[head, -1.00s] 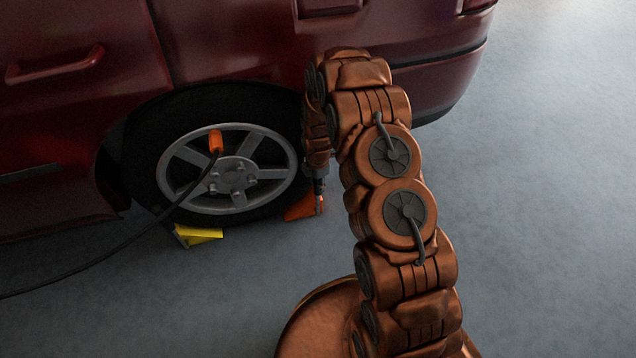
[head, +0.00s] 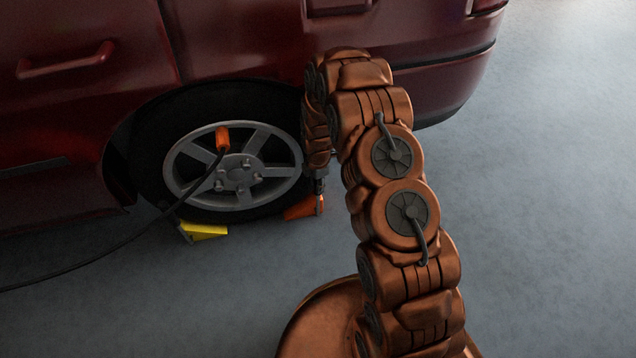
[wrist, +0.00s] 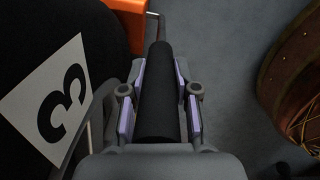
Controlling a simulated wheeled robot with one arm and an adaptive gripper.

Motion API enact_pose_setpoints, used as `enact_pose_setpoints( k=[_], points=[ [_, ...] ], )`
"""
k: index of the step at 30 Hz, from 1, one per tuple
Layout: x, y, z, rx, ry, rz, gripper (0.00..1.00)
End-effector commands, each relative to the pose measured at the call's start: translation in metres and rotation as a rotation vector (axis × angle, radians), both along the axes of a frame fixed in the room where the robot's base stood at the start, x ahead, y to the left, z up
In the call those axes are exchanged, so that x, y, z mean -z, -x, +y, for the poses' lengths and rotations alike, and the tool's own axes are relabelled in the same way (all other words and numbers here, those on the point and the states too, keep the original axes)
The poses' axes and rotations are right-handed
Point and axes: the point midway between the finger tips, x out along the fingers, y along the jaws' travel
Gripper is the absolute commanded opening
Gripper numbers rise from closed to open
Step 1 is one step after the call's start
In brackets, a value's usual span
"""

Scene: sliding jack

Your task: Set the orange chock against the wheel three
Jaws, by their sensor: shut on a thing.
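Wheel three (head: 238,178) is the car's wheel in the head view, with a grey spoked rim and black tyre. A white label with a black 3 (wrist: 55,98) shows beside it in the wrist view. The orange chock (head: 303,208) is on the floor or just above it, at the tyre's lower right. It also shows at the top of the wrist view (wrist: 126,14). My gripper (head: 318,185) is shut on the chock's upright black handle (wrist: 157,95). The chock looks close against the tyre; I cannot tell whether they touch.
A yellow chock (head: 203,231) lies at the tyre's lower left. An orange connector (head: 222,139) with a black cable (head: 130,240) hangs over the wheel rim and runs left. The dark red car body (head: 240,40) overhangs the wheel. The floor (head: 540,200) to the right is clear.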

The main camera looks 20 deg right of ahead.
Motion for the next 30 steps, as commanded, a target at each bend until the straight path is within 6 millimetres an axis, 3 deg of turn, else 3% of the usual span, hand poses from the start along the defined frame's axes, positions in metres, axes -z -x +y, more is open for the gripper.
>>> enact_pose_setpoints(
  k=[30],
  points=[
    [-0.001,-0.003,0.019,0.000,0.000,-0.002,0.00]
  ],
)
